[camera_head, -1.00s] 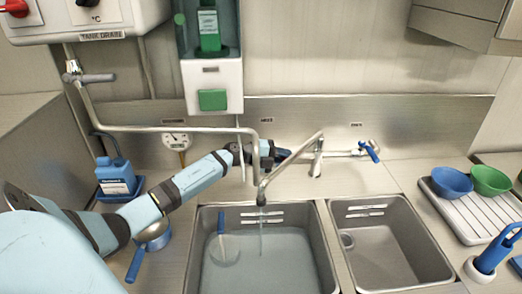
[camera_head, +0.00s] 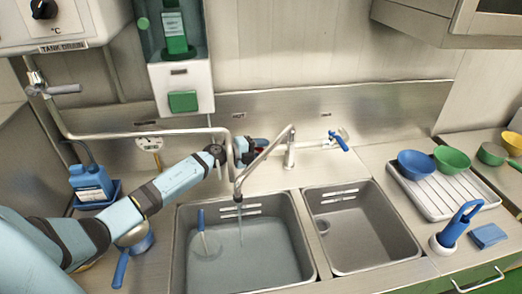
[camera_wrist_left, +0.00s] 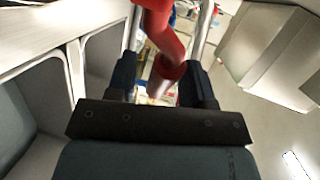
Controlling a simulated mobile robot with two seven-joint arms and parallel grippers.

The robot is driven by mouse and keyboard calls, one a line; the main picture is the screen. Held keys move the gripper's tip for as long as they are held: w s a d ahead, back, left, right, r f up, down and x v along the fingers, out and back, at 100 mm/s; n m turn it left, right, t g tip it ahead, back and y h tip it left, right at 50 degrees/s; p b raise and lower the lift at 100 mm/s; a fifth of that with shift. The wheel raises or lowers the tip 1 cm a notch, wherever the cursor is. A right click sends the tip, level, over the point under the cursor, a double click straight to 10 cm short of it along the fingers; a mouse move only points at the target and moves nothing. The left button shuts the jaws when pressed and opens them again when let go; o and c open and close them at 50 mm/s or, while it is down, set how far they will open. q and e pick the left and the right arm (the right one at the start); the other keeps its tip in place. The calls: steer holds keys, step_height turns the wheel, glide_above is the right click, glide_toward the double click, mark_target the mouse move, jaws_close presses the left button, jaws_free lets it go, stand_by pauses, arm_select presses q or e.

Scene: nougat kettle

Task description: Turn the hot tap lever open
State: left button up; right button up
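The red hot tap lever shows large in the left wrist view (camera_wrist_left: 165,40), between my two dark fingers. In the head view only a bit of red shows beside the gripper. My left gripper (camera_wrist_left: 161,78) is open around the lever, with gaps visible on both sides. In the head view my left gripper (camera_head: 250,149) is behind the left sink, left of the tap column and behind the spout (camera_head: 265,160). A thin stream falls from the spout into the left basin. The blue tap lever (camera_head: 339,141) is on the right. My right gripper is out of view.
The left basin (camera_head: 287,250) holds water and a blue-handled tool. The right basin (camera_head: 365,240) looks empty. A pipe (camera_head: 150,131) runs above my left arm. A drying rack (camera_head: 435,205) with blue and green bowls stands at right.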

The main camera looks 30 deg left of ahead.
arm_select(q)
steer(key=b+v, duration=0.2)
steer(key=v, duration=1.2)
